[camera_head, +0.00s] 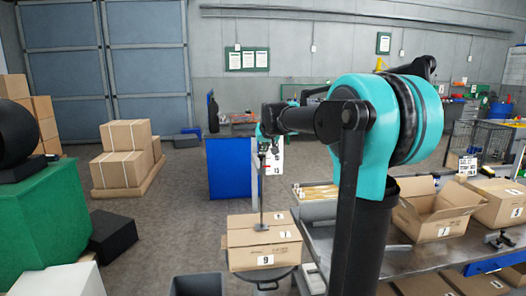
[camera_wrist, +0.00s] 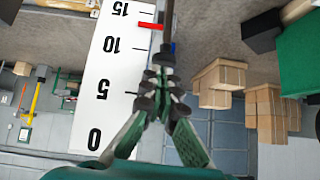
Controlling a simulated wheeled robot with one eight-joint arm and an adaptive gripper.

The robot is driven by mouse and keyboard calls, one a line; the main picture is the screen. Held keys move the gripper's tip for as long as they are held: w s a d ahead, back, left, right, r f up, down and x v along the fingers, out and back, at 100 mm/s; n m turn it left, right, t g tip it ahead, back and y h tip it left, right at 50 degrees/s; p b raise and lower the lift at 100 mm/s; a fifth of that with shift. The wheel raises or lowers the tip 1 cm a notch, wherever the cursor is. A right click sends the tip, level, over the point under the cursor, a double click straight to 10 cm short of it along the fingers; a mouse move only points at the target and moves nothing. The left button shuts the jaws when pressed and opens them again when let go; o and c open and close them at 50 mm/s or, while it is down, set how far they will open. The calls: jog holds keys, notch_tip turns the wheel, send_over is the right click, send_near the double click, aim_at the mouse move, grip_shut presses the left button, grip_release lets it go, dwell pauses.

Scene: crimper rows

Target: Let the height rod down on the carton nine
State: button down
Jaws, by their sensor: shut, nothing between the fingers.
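Carton nine (camera_head: 240,260) is a closed brown box with a "9" label on its front. The height rod (camera_head: 261,195) stands upright above it, and its dark round foot (camera_head: 260,228) appears to rest on the carton's top. The white scale board (camera_head: 277,160) is beside the rod. In the wrist view the scale (camera_wrist: 112,75) reads 0 to 15, with a red pointer (camera_wrist: 150,26) between 10 and 15. My gripper (camera_head: 266,147) is shut and empty at the rod's upper end. In the wrist view its fingertips (camera_wrist: 160,82) meet close to the dark rod (camera_wrist: 168,22).
The carton stands on a dark round support (camera_head: 268,279). A grey bin (camera_head: 198,284) is at front left. A bench (camera_head: 415,262) with an open carton (camera_head: 436,212) is on the right. A blue cabinet (camera_head: 228,168) stands behind; stacked cartons (camera_head: 125,155) are at left.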

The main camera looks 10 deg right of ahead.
jog(key=w+r+v, duration=0.2)
jog(key=v, duration=1)
jog(key=s+d+f+g, duration=0.1)
jog(key=s+f, duration=0.6)
jog(key=f, duration=0.4)
jog(key=s+d+f+g, duration=0.1)
jog(key=s+f+g, duration=0.1)
jog(key=s+f, duration=0.75)
jog(key=s+d+f+g, duration=0.1)
jog(key=s+f+g, duration=0.1)
jog(key=s+f, duration=1.5)
notch_tip(320, 180, down, 5)
jog(key=shift+s+d+r, duration=0.2)
jog(key=shift+s+d, duration=0.05)
jog(key=shift+s, duration=0.1)
